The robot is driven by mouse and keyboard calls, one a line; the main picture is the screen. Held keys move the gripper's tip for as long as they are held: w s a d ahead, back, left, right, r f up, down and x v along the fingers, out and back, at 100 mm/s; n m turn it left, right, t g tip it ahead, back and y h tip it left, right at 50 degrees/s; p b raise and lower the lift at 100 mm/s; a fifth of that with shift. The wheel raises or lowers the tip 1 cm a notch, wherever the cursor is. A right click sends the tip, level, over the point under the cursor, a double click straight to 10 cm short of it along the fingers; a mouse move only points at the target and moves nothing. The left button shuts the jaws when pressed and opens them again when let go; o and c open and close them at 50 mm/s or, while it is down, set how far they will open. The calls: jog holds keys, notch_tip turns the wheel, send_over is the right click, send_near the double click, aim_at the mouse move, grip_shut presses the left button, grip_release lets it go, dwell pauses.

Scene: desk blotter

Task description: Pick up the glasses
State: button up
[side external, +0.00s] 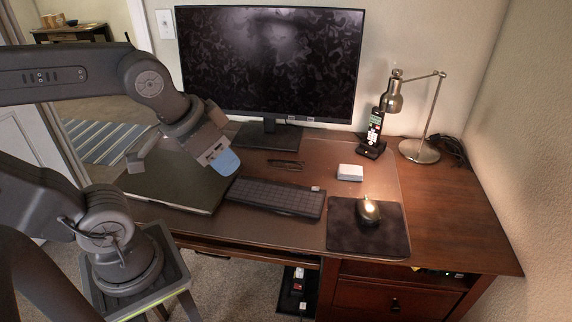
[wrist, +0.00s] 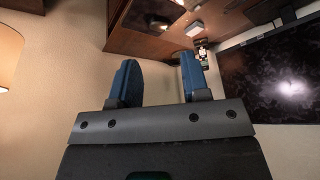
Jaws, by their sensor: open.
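A small dark, thin item (side external: 286,163) lies on the desk blotter behind the keyboard in the side external view. It may be the glasses, but it is too small to be sure. My gripper (side external: 225,162) is above the left part of the desk, over the dark laptop-like slab and left of that item, apart from it. In the wrist view its two blue fingers (wrist: 158,82) stand apart with nothing between them. I cannot make out the glasses in the wrist view.
A monitor (side external: 268,62) stands at the back. A black keyboard (side external: 275,197), a white box (side external: 350,172), a mouse (side external: 368,210) on a dark pad (side external: 345,238), a phone (side external: 375,130) and a lamp (side external: 420,152) are on the desk. A dark slab (side external: 170,187) lies front left.

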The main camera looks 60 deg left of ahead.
jog(key=shift+o, duration=1.2)
